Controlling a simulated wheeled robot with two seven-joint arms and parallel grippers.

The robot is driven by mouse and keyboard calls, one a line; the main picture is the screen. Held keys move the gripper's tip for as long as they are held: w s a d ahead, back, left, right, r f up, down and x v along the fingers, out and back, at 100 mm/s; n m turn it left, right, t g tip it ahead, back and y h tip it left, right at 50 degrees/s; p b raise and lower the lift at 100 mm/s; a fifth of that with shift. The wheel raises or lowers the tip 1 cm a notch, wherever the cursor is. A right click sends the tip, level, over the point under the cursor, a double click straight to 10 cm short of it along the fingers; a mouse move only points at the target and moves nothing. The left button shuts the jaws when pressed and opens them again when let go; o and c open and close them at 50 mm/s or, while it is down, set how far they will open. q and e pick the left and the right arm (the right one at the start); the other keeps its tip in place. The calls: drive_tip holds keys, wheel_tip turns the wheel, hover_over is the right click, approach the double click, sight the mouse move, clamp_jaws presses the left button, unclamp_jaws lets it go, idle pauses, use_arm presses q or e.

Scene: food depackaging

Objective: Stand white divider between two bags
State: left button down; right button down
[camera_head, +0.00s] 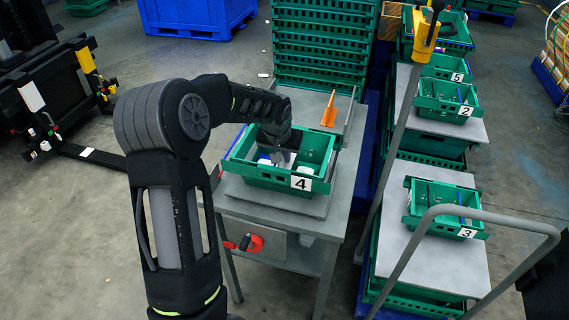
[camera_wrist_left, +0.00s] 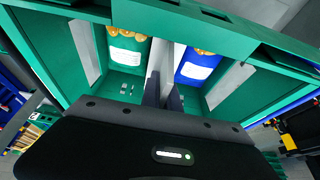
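The green crate marked 4 (camera_head: 262,180) stands on the grey work table; its rim also shows in the left wrist view (camera_wrist_left: 222,32). Inside it are a green bag (camera_wrist_left: 125,55) with a white label on the left and a blue bag (camera_wrist_left: 197,66) with a white label on the right. The white divider (camera_wrist_left: 164,56) stands upright between the two bags. My left gripper (camera_head: 277,158) reaches down into the crate. Its dark fingers (camera_wrist_left: 164,94) are close together, one on each side of the divider. The head view hides the divider behind the gripper. My right gripper is out of view.
An orange part (camera_head: 329,110) stands on the table behind the crate. Stacked green crates (camera_head: 322,45) rise behind the table. A grey cart handle (camera_head: 480,212) stands at front right.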

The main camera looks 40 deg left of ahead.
sight(285, 164)
use_arm(q)
drive_tip(key=shift+f, duration=0.1)
wheel_tip(285, 164, down, 3)
drive_tip(key=shift+f+p, duration=0.1)
drive_tip(key=shift+p, duration=0.2)
drive_tip(key=shift+f, duration=0.15)
drive_tip(key=shift+f, duration=0.2)
drive_tip(key=c, duration=1.9)
unclamp_jaws()
drive_tip(key=shift+r, duration=0.1)
